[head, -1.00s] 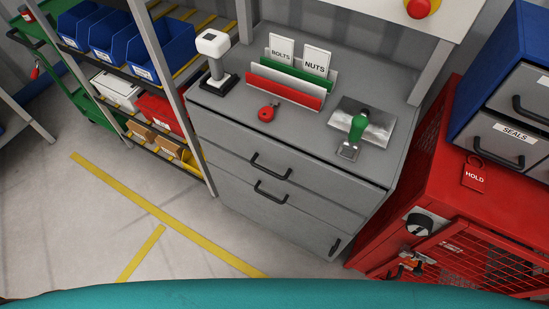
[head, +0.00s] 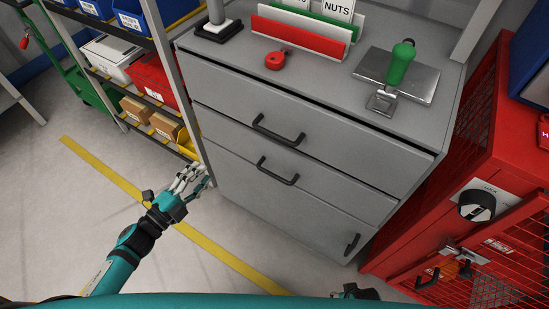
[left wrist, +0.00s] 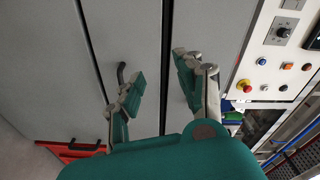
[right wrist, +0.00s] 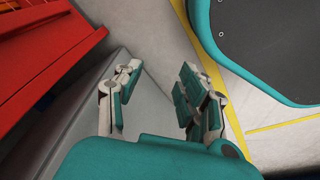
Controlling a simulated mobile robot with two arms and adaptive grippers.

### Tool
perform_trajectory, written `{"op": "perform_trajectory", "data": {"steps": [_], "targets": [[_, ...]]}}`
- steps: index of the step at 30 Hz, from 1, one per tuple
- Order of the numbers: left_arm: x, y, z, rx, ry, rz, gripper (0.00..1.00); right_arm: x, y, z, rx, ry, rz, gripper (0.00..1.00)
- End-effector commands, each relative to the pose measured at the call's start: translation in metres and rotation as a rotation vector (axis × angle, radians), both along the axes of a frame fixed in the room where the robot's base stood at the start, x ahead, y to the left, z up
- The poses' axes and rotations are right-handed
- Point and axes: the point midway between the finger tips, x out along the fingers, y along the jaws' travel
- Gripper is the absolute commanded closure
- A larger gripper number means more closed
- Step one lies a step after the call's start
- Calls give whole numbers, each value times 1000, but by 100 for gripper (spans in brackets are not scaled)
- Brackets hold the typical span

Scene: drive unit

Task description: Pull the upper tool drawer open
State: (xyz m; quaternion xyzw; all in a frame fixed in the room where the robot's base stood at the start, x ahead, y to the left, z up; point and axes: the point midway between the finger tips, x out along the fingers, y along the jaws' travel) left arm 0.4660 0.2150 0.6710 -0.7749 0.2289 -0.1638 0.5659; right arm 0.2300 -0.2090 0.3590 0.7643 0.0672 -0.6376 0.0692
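The upper tool drawer (head: 330,120) is the top grey front of the cabinet under the worktop, with a black bar handle (head: 278,131). It looks shut, with a dark seam along its top edge. A second drawer (head: 320,190) with a similar handle (head: 277,171) lies below it. My left gripper (head: 191,180) is open and empty, left of the cabinet and apart from both handles. In the left wrist view its fingers (left wrist: 157,85) are spread, with a dark handle (left wrist: 121,73) on a grey front beyond. My right gripper (right wrist: 152,95) is open and empty; the head view barely shows it.
A shelf upright (head: 180,90) stands close to the cabinet's left side. A red cabinet (head: 455,220) stands at right. On the worktop are a red tape-like item (head: 279,60), a red holder (head: 300,38) and a green-handled tool (head: 401,62). Floor in front is clear.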

Motion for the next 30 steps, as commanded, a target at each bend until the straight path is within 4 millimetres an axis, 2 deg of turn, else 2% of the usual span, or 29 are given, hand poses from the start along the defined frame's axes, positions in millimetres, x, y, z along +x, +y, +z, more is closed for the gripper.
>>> {"op": "perform_trajectory", "data": {"steps": [1,3,6,11,17,30], "targets": [[-4,-14,4,43,-105,-78,64,7,1,-18,1,-9,-1,60],[-14,-32,27,94,-226,-170,64,15,2,-18,3,-16,-3,60],[-27,-49,48,141,-340,-256,64,21,3,-16,3,-20,-4,60],[-33,-61,64,167,-405,-303,64,23,3,-11,3,-22,-5,60],[-16,-83,72,164,-406,-301,64,20,3,-15,2,-17,-4,60],[43,-157,89,162,-402,-297,64,3,1,-38,1,-2,-1,60]]}}
